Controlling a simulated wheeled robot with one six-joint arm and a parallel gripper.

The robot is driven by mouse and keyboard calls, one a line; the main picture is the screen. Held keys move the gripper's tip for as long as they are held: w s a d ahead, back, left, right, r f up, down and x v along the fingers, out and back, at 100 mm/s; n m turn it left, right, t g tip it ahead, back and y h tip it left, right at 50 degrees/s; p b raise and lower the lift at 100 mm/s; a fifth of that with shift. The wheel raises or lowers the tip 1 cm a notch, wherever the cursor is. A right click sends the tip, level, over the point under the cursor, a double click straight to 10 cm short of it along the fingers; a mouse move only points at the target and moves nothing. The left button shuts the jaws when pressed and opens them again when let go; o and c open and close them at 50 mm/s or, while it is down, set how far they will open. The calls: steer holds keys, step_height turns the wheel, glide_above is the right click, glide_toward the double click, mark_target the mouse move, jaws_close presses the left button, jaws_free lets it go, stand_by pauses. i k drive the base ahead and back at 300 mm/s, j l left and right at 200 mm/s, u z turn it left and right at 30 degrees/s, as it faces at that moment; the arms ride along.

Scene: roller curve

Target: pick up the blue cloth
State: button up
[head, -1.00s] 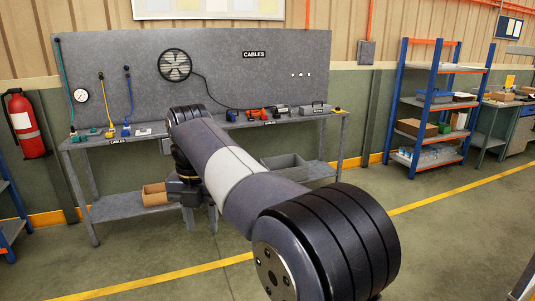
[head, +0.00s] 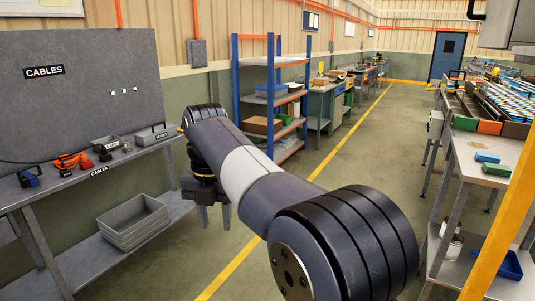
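A small flat blue piece (head: 487,157), which may be the blue cloth, lies on the grey workbench (head: 470,172) at the right of the head view. It is too small to tell its material. My gripper (head: 214,217) hangs pointing down at the left of the middle, below my arm's wrist. Its two fingers are apart with nothing seen between them. It is well away from the blue piece, over the floor side of the cables bench.
A green block (head: 496,170) lies just in front of the blue piece. Coloured bins (head: 490,127) and a roller conveyor (head: 510,95) stand behind it. A blue tray (head: 508,265) sits on the lower shelf. A yellow post (head: 505,220) stands at right. The aisle (head: 375,150) is clear.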

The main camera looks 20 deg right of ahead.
mark_target(482, 156)
steer(key=i+l+z, duration=0.2)
steer(key=i+z, duration=0.15)
steer(key=i, duration=0.15)
steer(key=i+l+z, duration=0.1)
steer(key=i+z, duration=0.25)
steer(key=i, duration=0.2)
steer(key=i+j+z, duration=0.1)
steer(key=i+z, duration=0.25)
steer(key=i, duration=0.2)
steer(key=i+z, duration=0.45)
steer(key=i, duration=0.15)
steer(key=i+j+z, duration=0.25)
steer(key=i+z, duration=0.5)
steer(key=z, duration=0.2)
steer(key=i+z, duration=0.25)
steer(key=z, duration=0.2)
steer(key=i+j+z, duration=0.15)
steer(key=z, duration=0.35)
steer(key=i+j+z, duration=0.25)
steer(key=z, duration=0.2)
steer(key=i, duration=0.05)
